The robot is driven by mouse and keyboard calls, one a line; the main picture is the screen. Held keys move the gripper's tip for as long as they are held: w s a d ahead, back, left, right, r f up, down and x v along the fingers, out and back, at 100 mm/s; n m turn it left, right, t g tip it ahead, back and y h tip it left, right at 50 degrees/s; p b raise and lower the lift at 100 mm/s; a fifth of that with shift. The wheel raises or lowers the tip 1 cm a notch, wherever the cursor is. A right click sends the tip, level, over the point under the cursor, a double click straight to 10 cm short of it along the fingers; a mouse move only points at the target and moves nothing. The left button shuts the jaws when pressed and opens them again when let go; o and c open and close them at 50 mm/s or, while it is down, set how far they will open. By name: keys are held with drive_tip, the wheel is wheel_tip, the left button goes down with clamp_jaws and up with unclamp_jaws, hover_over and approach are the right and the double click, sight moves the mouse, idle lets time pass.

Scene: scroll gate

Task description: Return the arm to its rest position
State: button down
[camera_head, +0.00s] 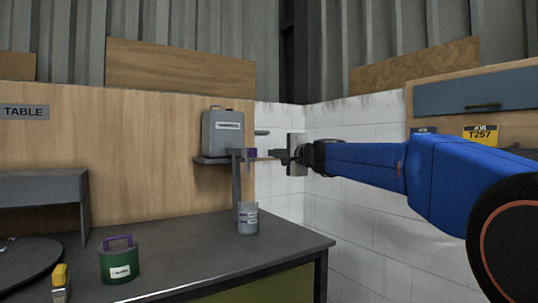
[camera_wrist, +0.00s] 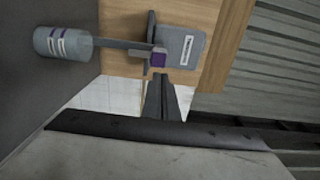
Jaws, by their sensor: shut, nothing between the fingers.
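My blue arm (camera_head: 365,160) reaches in from the right, roughly level. My gripper (camera_head: 275,155) is at its far end, shut and empty, pointing left toward a grey post (camera_head: 236,185) with a purple piece (camera_head: 250,157) on it. In the wrist view the shut fingers (camera_wrist: 165,82) point at the purple piece (camera_wrist: 158,60), with a small gap appearing between them. A grey canister (camera_head: 222,133) stands on a small shelf by the post, and it also shows in the wrist view (camera_wrist: 183,47).
A grey can (camera_head: 248,220) stands at the post's foot on the dark table (camera_head: 205,255). A green can (camera_head: 120,262) with a purple handle and a yellow-topped item (camera_head: 60,280) stand at left. A grey plate (camera_head: 297,155) is behind my gripper. A cabinet (camera_head: 480,95) hangs at right.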

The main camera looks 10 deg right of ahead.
drive_tip(key=shift+s+d, duration=0.15)
drive_tip(key=shift+s, duration=0.3)
drive_tip(key=s+a+f+n+g, duration=0.3)
drive_tip(key=s+f+n, duration=0.1)
drive_tip(key=s+f, duration=0.65)
drive_tip(key=s+a+f+n+g, duration=0.3)
drive_tip(key=s+f+n+g, duration=0.15)
drive_tip(key=s+f, duration=0.55)
drive_tip(key=s+d+f+n+g+h, duration=0.2)
drive_tip(key=s+d+f+n, duration=0.1)
drive_tip(key=s+f, duration=0.9)
drive_tip(key=s+d+f+n+g+h, duration=0.3)
drive_tip(key=s+d+f, duration=0.3)
drive_tip(key=s+f, duration=0.7)
drive_tip(key=s, duration=0.2)
drive_tip(key=shift+s+d+h, duration=0.2)
drive_tip(key=shift+s+h, duration=0.1)
drive_tip(key=shift+s, duration=0.05)
